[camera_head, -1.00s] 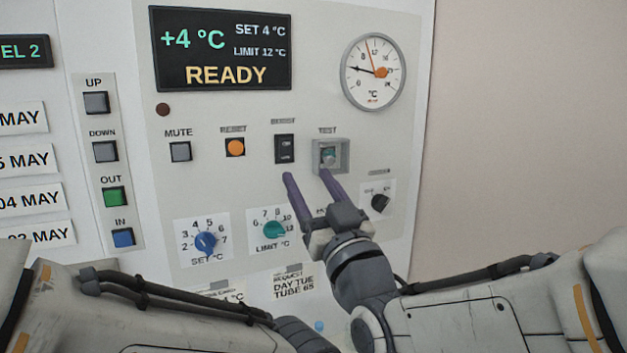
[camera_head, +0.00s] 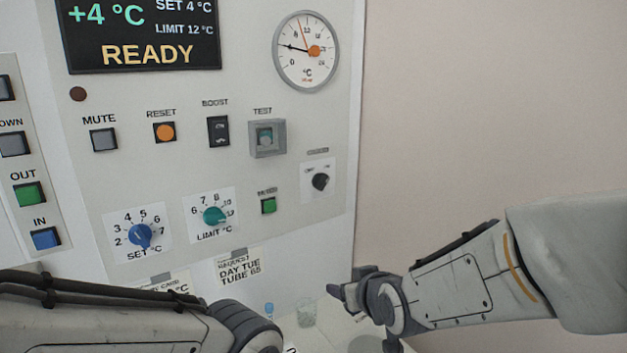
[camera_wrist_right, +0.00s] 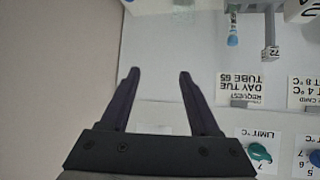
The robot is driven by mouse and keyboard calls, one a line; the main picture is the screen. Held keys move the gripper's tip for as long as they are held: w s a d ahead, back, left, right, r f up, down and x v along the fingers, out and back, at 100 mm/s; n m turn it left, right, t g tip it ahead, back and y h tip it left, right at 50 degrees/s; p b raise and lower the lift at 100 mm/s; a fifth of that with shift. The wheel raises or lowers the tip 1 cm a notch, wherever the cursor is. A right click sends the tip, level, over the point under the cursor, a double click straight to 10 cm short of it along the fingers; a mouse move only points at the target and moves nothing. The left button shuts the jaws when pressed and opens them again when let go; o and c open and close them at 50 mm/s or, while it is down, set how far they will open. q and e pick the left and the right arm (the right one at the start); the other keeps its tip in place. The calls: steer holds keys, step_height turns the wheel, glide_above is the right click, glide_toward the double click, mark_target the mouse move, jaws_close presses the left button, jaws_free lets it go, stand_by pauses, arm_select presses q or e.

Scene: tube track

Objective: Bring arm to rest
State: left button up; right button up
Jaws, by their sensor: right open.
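My right arm (camera_head: 470,275) reaches in from the right in the head view. Its wrist is low, to the right of the control panel (camera_head: 330,225) and apart from it. My right gripper (camera_wrist_right: 160,78) is open in the wrist view, with two dark fingers spread and nothing between them.
The panel carries a READY display (camera_head: 145,35), a round gauge (camera_head: 306,50), a boxed TEST button (camera_head: 267,138) and knobs. Bare wall (camera_head: 470,120) fills the right.

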steer(key=s+d+f+m+g+h, duration=0.3)
steer(key=s+d+f+g, duration=0.5)
steer(key=s+d+f, duration=0.45)
steer(key=s+a+r+n+g, duration=0.1)
steer(key=s+a+r+n, duration=0.2)
steer(key=s+a, duration=0.4)
steer(key=s+a+r+n+g+y, duration=0.1)
steer(key=s+a+r+n, duration=0.3)
steer(key=s+a, duration=0.3)
steer(key=shift+s+g, duration=0.25)
steer(key=shift+g, duration=0.05)
